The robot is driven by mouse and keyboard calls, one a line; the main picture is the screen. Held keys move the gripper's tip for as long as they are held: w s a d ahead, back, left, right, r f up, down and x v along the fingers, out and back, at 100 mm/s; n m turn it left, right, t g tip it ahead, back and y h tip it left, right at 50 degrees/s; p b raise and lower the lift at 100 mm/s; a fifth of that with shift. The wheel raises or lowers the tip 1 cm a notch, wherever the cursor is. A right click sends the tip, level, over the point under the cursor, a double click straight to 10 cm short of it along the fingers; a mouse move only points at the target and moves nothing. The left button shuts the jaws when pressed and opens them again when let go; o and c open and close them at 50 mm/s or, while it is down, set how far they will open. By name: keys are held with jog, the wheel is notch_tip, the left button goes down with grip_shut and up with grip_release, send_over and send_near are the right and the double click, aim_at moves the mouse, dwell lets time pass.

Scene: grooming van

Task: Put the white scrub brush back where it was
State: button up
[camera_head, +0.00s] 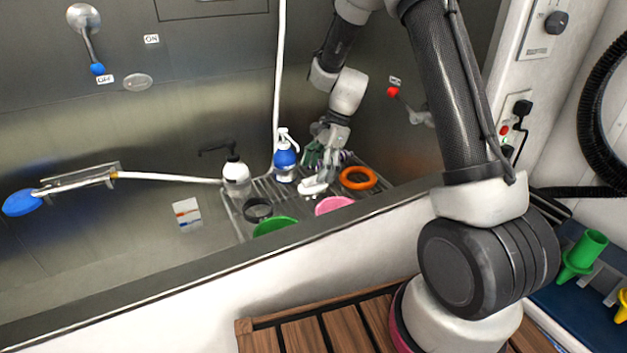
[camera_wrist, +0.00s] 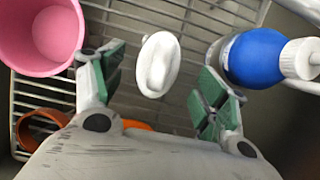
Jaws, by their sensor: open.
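The white scrub brush (camera_head: 313,187) rests on the wire rack (camera_head: 243,226) in the wash tub. In the wrist view the brush (camera_wrist: 158,64) shows as a white oval with a raised handle, lying between and just ahead of the fingertips. My gripper (camera_head: 322,158) is above the rack, close behind the brush. In the wrist view my gripper (camera_wrist: 160,82) is open, with green pads apart on either side and nothing held. The underside of the brush is hidden.
A blue bottle (camera_head: 285,160) stands close to the gripper's right finger in the wrist view. A pink cup (camera_head: 334,205), an orange ring (camera_head: 358,178), a green bowl (camera_head: 274,225), a black ring (camera_head: 258,209) and a white pump bottle (camera_head: 236,178) crowd the rack. The tub's front rim is nearby.

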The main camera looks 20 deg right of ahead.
jog(key=s+d+r+n+t+h, duration=0.1)
jog(key=s+d+r+n, duration=0.2)
jog(key=r, duration=0.6)
jog(key=s+d+r+n, duration=0.2)
jog(key=s+d+r, duration=0.15)
jog(key=r, duration=0.45)
jog(key=s+d+r+n+t+h, duration=0.1)
jog(key=s+d+r+n, duration=0.1)
jog(key=s, duration=0.5)
jog(key=s+d+r+n+t+h, duration=0.1)
jog(key=s+d+r+n, duration=0.1)
jog(key=s+n, duration=0.3)
jog(key=s+d+r+n+t+h, duration=0.1)
jog(key=s+d+r+n+t, duration=0.1)
jog(key=s, duration=0.8)
jog(key=shift+s+d+r+n+h, duration=0.3)
jog(key=shift+s+d+n, duration=0.1)
jog(key=shift+n, duration=0.5)
